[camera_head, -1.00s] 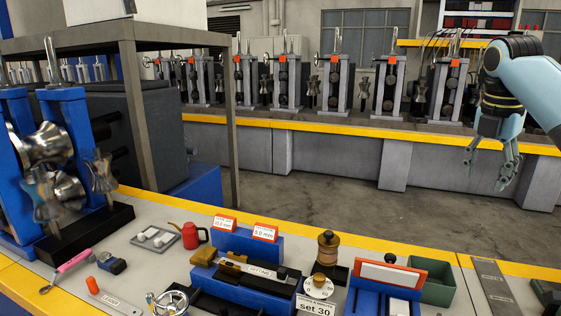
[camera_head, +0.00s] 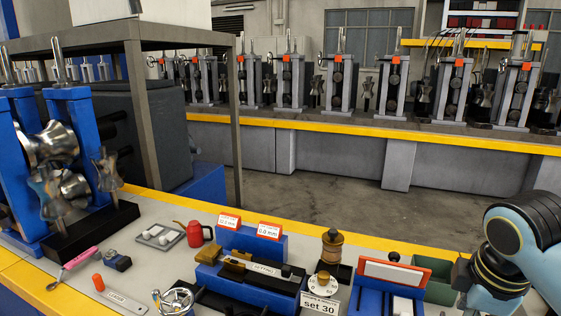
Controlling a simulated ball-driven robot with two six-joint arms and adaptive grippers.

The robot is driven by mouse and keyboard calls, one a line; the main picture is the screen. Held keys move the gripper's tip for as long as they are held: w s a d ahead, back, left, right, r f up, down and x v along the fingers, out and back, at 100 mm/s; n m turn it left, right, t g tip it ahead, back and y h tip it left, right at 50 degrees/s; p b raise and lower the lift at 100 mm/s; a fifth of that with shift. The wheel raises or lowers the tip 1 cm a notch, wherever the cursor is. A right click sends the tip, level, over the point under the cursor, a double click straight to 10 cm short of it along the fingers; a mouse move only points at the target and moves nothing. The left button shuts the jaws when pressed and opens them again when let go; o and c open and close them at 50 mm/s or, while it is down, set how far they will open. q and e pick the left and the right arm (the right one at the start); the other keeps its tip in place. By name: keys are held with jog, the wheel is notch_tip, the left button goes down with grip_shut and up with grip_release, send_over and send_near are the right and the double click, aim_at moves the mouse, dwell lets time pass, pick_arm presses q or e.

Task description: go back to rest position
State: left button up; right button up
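My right arm comes in at the lower right of the head view, low over the right end of the workbench (camera_head: 300,233). Its wrist is beside the dark green bin (camera_head: 437,287). The fingers of my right gripper are out of frame or hidden below the wrist, so I cannot see whether it holds anything. My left gripper and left arm are not in view.
On the bench stand a blue roller stand (camera_head: 85,130), a red oil can (camera_head: 198,233), a blue vise-like fixture (camera_head: 250,280), a knobbed brass piece (camera_head: 331,245) and a red-framed panel (camera_head: 394,275). Behind is open floor (camera_head: 300,190), then a row of roller stands (camera_head: 340,85).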

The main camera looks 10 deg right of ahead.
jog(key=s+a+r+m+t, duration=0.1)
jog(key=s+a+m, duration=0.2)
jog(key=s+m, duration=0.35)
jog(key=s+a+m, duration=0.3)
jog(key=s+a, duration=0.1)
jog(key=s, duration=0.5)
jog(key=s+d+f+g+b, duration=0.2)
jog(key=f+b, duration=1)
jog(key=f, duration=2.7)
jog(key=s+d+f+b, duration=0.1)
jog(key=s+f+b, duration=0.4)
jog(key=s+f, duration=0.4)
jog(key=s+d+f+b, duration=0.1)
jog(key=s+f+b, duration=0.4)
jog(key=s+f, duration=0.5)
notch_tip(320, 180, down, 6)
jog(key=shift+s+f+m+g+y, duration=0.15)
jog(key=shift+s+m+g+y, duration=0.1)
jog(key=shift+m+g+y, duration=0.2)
